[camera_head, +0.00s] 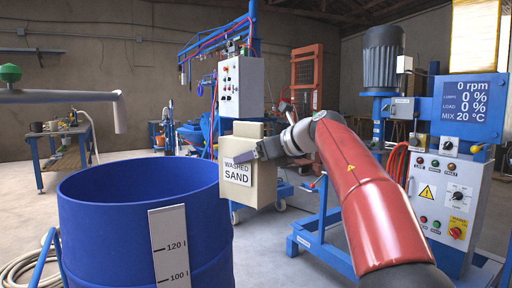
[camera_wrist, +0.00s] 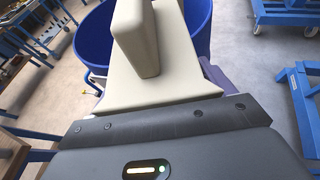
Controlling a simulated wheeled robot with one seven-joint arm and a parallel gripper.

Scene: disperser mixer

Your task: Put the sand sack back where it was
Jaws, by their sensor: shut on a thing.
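The sand sack (camera_head: 240,185) is a beige block with a "WASHED SAND" label, held upright in the air just right of the blue drum's rim in the head view. In the wrist view its pale surface (camera_wrist: 150,70) fills the upper middle. My gripper (camera_head: 256,152) is shut on the sack near its upper part, with the arm reaching in from the right. In the wrist view my gripper's dark edge (camera_wrist: 165,122) lies against the sack. The fingertips are mostly hidden by it.
The open blue drum (camera_head: 130,215) with a litre scale stands front left. The disperser mixer (camera_head: 440,170) with its blue frame and panel stands right. A grey-white control cabinet (camera_head: 241,87) is behind the sack. A blue workbench (camera_head: 62,155) stands back left. Floor between them is clear.

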